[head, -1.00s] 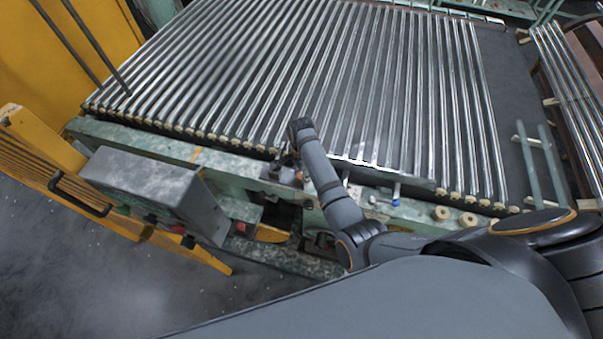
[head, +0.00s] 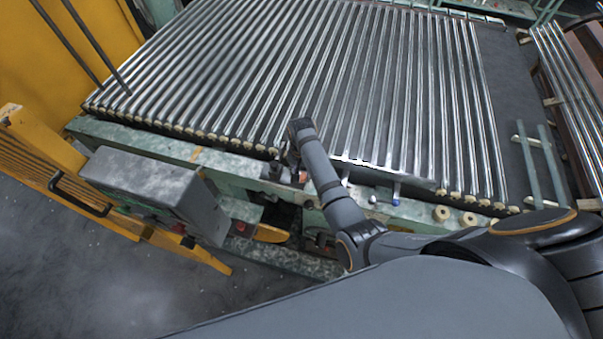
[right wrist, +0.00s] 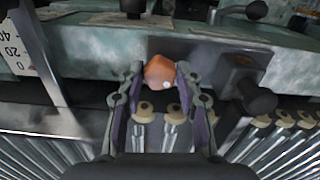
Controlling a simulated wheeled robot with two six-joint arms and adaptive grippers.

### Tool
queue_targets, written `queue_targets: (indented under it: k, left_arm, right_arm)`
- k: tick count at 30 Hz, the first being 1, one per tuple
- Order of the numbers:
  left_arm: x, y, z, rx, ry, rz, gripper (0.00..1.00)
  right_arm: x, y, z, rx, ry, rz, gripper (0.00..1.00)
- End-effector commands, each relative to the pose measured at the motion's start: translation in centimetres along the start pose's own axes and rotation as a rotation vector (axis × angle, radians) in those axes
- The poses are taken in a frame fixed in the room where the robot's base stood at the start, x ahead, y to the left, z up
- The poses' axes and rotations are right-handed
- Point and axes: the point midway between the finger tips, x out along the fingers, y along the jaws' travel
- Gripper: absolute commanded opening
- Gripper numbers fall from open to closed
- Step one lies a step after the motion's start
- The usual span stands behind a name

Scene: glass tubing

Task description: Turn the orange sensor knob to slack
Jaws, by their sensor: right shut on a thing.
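The orange sensor knob (right wrist: 160,71) is in the middle of the right wrist view, on the green machine edge. It has a small white dot on its lower right part. My right gripper (right wrist: 158,74) has one finger on each side of the knob and is shut on it. In the head view the knob (head: 303,177) is a small orange-red spot beside my right forearm, which partly hides it. My right gripper (head: 291,158) points down there, mostly hidden behind the wrist. My left gripper is not in view. I can read no slack mark.
A black ball-ended lever (right wrist: 257,98) stands close right of the gripper. A white scale plate (right wrist: 14,47) is at the left. In the head view, a grey control box (head: 150,183) stands left of the arm, and glass tubes (head: 350,80) fill the roller bed behind.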

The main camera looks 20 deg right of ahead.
Motion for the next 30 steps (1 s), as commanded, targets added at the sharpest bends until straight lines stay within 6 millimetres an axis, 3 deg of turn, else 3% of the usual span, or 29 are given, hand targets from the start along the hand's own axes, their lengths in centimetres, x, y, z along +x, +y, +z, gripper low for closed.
queue_targets:
  k: [30]
  left_arm:
    - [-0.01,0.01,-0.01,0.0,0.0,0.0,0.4]
  right_arm:
    - [-0.13,-0.06,-0.12,-0.963,0.004,0.0,0.03]
